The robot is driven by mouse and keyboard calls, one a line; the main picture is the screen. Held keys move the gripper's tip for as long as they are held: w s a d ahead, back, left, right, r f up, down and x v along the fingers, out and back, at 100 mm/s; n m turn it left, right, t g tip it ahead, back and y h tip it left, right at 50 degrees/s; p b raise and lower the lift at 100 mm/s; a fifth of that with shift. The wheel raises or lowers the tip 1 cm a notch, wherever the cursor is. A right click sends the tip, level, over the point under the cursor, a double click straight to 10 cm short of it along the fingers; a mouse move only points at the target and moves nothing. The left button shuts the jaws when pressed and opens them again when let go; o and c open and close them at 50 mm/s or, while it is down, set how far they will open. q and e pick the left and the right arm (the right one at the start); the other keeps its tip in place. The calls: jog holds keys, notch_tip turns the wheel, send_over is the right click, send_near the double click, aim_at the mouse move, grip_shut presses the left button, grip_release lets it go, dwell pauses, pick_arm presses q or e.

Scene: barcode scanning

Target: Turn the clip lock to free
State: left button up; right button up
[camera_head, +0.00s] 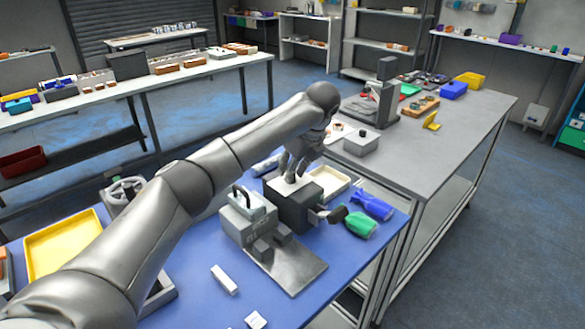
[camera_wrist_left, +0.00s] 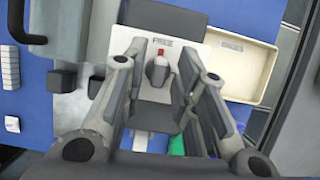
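A dark block-shaped device (camera_head: 295,212) stands on the blue table, with a pale plate (camera_head: 309,192) on its top. In the left wrist view a small grey knob with a red tip (camera_wrist_left: 159,70), which looks like the clip lock, sits on the labelled pale plate (camera_wrist_left: 178,50). Its red tip points to the top of the picture. My left gripper (camera_head: 291,172) reaches down over the plate. In the left wrist view its fingers (camera_wrist_left: 163,62) stand on either side of the knob, open, with visible gaps. The head view hides the knob behind the fingers. My right gripper is out of view.
A grey box with a black handle (camera_head: 240,218) stands close left of the device. Green (camera_head: 360,224) and blue (camera_head: 372,204) handled items lie to its right. A cream tray (camera_head: 330,183) is behind it.

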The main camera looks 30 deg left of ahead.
pick_arm(q)
jog(key=shift+r, duration=0.1)
jog(key=v, duration=1.1)
jog(key=shift+d+r, duration=0.25)
jog(key=shift+r, duration=0.1)
jog(key=shift+s+f, duration=0.1)
